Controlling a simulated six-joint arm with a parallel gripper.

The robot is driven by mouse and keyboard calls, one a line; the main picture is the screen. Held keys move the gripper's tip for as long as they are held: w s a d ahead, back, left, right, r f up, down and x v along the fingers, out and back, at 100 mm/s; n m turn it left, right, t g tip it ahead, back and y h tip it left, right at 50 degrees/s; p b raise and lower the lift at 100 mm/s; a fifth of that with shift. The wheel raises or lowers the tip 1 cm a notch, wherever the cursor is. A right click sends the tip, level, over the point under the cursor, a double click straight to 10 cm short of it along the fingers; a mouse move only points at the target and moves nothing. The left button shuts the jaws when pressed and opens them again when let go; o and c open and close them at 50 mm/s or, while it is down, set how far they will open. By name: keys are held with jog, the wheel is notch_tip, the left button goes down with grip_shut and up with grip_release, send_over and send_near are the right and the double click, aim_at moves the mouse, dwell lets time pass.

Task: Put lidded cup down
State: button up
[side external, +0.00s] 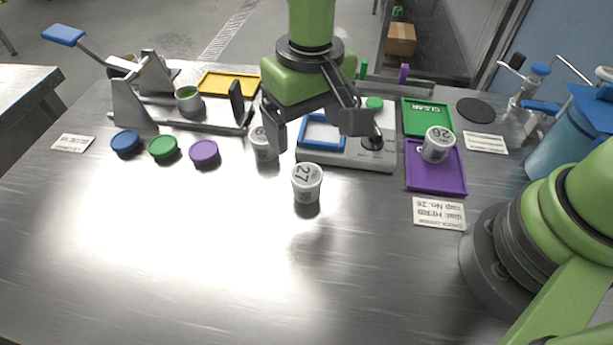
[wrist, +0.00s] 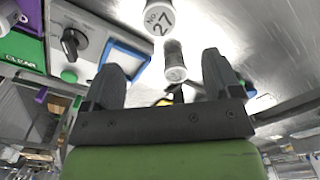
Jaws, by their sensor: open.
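A white cup marked 27 (side external: 306,186) stands upright on the metal table in front of my gripper (side external: 318,132), apart from it. It also shows at the top of the wrist view (wrist: 160,17). A second white cup (side external: 264,150) stands behind and left of it, partly hidden by my left finger. In the wrist view this second cup (wrist: 175,62) appears between the spread fingers, beyond their tips. A white cup marked 26 (side external: 438,145) stands on the purple tray (side external: 450,181) at the right. My gripper is open and empty, above the table near the scale.
A scale with a blue-framed plate (side external: 345,155) lies behind cup 27. Blue (side external: 125,143), green (side external: 163,148) and purple (side external: 204,153) lids lie at left. The front table is clear.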

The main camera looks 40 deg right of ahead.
aim_at(306, 174)
jog(key=f, duration=0.6)
jog(key=shift+s+a, duration=0.1)
jog(key=shift+a, duration=0.2)
jog(key=f, duration=0.5)
jog(key=shift+d+f, duration=0.2)
jog(key=shift+f, duration=0.1)
jog(key=shift+c, duration=0.2)
jog(key=c, duration=1.1)
jog(key=shift+o, duration=0.2)
